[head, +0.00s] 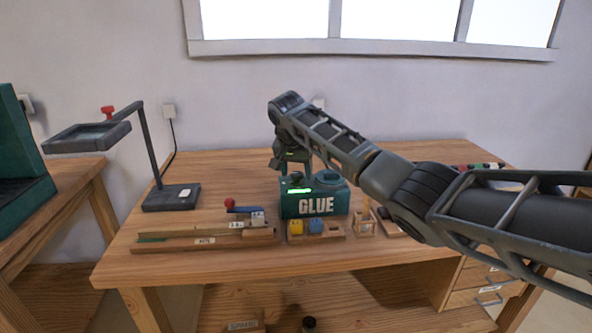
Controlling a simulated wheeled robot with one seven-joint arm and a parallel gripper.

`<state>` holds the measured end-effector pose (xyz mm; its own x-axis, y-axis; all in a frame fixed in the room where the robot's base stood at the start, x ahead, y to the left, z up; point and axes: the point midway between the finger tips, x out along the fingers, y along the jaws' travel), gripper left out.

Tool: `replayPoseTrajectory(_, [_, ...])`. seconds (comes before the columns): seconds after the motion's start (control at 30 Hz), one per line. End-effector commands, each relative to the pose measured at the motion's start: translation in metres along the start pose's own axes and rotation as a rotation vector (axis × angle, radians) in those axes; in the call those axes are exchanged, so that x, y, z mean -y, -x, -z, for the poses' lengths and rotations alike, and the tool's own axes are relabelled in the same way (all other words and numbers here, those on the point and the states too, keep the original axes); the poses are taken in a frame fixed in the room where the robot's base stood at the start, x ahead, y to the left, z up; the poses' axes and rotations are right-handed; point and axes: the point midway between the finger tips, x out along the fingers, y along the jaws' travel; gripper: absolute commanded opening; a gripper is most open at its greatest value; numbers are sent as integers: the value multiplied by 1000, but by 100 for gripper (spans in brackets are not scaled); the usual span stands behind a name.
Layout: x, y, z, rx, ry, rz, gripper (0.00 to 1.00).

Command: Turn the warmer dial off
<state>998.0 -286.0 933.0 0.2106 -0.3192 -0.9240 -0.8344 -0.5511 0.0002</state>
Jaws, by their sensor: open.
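The warmer is a teal box marked GLUE (316,206) in the middle of the wooden workbench. A round opening with a teal rim (328,178) is on its top right, and a lit green strip (299,190) shows on its top left. My gripper (291,176) points down just over the left part of the warmer's top. It is open, with no object seen in it. The dial cannot be made out; the gripper may hide it. I cannot tell whether the fingers touch the warmer.
A wooden rack with yellow and blue blocks (316,228) stands in front of the warmer. Left of it lie wooden strips (205,241) and a small tool with a red knob (230,204). A dark stand lamp (171,197) is at the bench's left.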

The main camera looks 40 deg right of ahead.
Motion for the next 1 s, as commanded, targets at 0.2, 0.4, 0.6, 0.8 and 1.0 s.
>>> replayPoseTrajectory(0.2, [0,-2,0,-1,0,1,64])
replayPoseTrajectory(0.4, [0,-1,0,-1,0,0,51])
replayPoseTrajectory(0.6, [0,-1,0,0,0,0,32])
replayPoseTrajectory(0.8, [0,-1,0,0,0,0,13])
replayPoseTrajectory(1.0, [0,-1,0,0,7,3,10])
